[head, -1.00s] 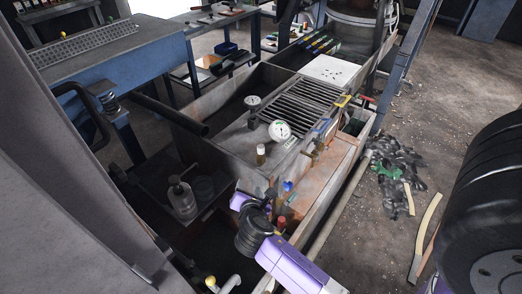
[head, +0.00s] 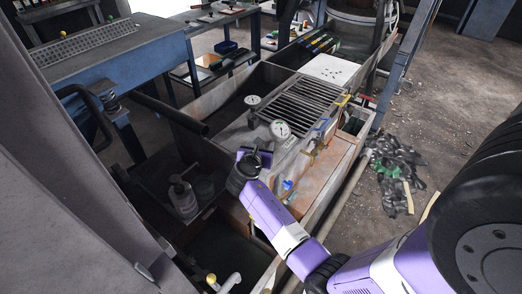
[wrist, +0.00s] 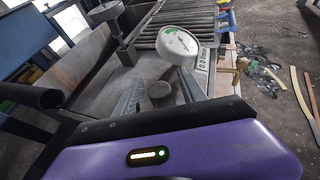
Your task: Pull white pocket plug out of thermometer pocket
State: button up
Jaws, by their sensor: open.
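A short round stub (wrist: 159,91) stands between my fingers in the wrist view. It looks grey-brown there, and I cannot tell for sure that it is the white plug in its pocket. My gripper (head: 254,158) is open over the near left part of the metal deck, and it also shows in the wrist view (wrist: 161,93), with a finger on each side of the stub. I cannot tell whether either finger touches it. In the head view my gripper hides the stub's place.
A white dial gauge (head: 280,129) stands close beyond my gripper; another gauge (head: 252,101) is farther back. A slotted grate (head: 300,100) lies behind. Blue-handled fittings (head: 288,185) are to the right. Bottles (head: 182,198) stand in the trough at left.

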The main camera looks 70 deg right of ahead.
jog(key=shift+d+f, duration=0.2)
jog(key=shift+d, duration=0.25)
grip_shut()
